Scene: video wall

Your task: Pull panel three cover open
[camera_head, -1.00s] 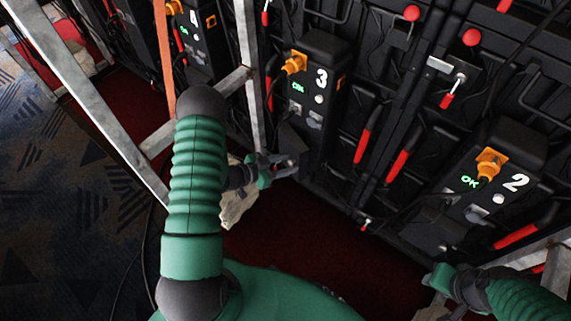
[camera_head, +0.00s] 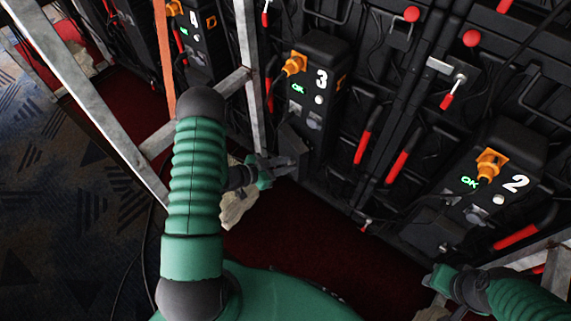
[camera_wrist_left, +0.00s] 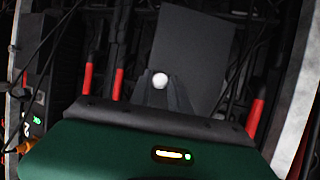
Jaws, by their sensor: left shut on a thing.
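Panel three (camera_head: 318,90) is the black box marked 3 in the head view, with an orange plug, a lit green OK and a white knob. A dark flat cover (camera_head: 292,140) stands out at its lower left side. My left gripper (camera_head: 287,165) is at the lower edge of this cover, shut on it. In the left wrist view the cover is a plain dark grey plate (camera_wrist_left: 192,50) rising tilted from between the fingers (camera_wrist_left: 168,95); a white round spot shows there. My right gripper (camera_head: 438,278) is at the lower right; its jaws are too unclear to read.
Panel two (camera_head: 500,185) stands to the right and panel four (camera_head: 192,40) to the left. Grey metal struts (camera_head: 100,110) frame the left side. Red-handled levers (camera_head: 402,160) and hanging cables crowd the wall. The dark red floor (camera_head: 290,240) before panel three is open.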

